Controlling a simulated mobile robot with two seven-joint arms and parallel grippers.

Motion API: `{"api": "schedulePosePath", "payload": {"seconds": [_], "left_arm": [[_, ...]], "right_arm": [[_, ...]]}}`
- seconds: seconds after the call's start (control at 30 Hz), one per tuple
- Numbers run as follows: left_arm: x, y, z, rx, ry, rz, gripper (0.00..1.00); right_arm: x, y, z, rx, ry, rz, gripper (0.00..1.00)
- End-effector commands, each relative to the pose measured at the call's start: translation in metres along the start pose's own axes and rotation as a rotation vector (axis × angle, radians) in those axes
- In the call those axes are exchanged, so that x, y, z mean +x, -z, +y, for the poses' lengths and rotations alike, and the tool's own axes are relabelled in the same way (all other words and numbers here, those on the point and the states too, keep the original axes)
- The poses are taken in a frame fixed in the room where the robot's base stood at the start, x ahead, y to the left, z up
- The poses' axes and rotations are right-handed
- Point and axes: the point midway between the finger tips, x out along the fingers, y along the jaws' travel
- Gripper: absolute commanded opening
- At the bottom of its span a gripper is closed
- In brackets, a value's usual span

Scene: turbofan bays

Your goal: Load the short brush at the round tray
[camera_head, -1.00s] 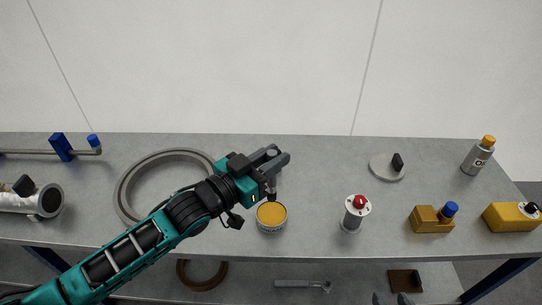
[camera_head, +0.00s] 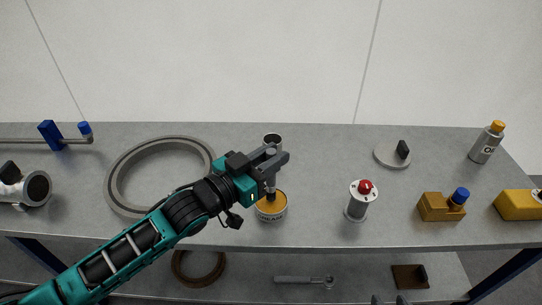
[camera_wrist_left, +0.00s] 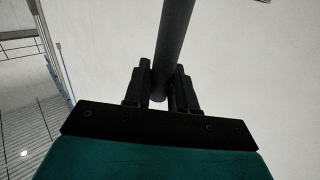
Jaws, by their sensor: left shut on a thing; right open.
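My left gripper (camera_head: 273,160) is shut on the brush (camera_head: 270,178), a grey rod that hangs down from the jaws in the head view. Its lower end overlaps the back of a round tin with an orange-yellow fill (camera_head: 268,207); I cannot tell whether it touches the fill. In the left wrist view the brush shows as a dark rod (camera_wrist_left: 175,45) between the two fingers (camera_wrist_left: 160,92). At the bottom edge of the head view, two dark tips of my right gripper (camera_head: 388,299) show apart and empty, away from the tin.
A grey cup (camera_head: 272,139) stands just behind my left gripper. A large grey ring (camera_head: 116,180) lies left of it. A red-topped cylinder (camera_head: 358,204), a disc with a black grip (camera_head: 385,158) and a brass block (camera_head: 436,208) stand right. Bench (camera_head: 320,170) between them is clear.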

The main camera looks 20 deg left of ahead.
Motion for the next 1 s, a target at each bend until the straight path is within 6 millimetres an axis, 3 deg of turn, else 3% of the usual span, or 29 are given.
{"api": "schedulePosePath", "payload": {"seconds": [1.0], "left_arm": [[-0.0001, -0.0089, 0.0002, 0.0, 0.0, 0.0, 0.0]], "right_arm": [[0.0026, -0.0033, 0.0019, -0.01, 0.0, 0.0, 0.43]]}}
